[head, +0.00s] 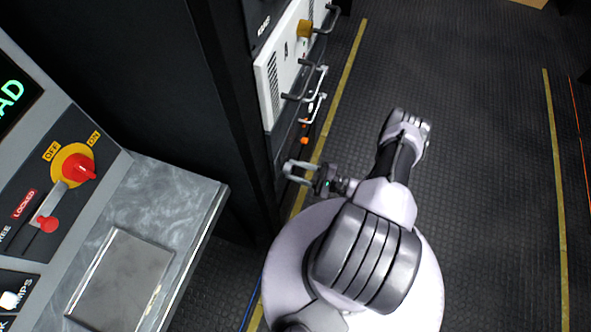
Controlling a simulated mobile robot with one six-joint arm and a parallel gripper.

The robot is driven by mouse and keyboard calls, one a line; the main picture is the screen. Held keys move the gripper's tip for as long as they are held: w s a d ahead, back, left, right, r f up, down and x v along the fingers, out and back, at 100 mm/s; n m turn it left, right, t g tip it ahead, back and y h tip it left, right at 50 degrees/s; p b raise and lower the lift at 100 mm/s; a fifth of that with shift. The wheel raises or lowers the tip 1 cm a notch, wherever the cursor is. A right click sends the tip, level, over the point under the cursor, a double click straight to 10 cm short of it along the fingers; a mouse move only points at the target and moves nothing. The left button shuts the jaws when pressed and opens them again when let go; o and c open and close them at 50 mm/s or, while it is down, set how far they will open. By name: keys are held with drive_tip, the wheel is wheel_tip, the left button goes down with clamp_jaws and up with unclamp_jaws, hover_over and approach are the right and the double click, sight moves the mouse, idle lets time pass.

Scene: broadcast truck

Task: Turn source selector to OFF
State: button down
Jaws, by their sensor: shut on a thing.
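My gripper (290,172) is low beside the dark lower part of the equipment rack, with its fingers pointing left. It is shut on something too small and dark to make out. No label reading source selector is legible. On the sloping console at left, a red rotary handle (80,168) sits on a yellow disc between OFF and ON labels. The handle lies toward the right of the disc, on the ON side. I cannot tell whether this is the source selector. My gripper is well apart from this red handle.
A grey lever with a red knob (47,224) sits by a LOCKED label. A grey worktop (185,200) juts out below the console. A black post (225,90) stands between console and rack. Handles (312,80) stick out of the rack. The floor at right is clear.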

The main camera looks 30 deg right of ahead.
drive_tip(key=shift+n, duration=1.7)
drive_tip(key=c, duration=0.9)
unclamp_jaws()
drive_tip(key=shift+c, duration=0.2)
drive_tip(key=shift+s+d, duration=0.1)
drive_tip(key=p+v, duration=0.1)
drive_tip(key=v, duration=1.6)
drive_tip(key=shift+s+d, duration=0.1)
drive_tip(key=shift+s, duration=0.05)
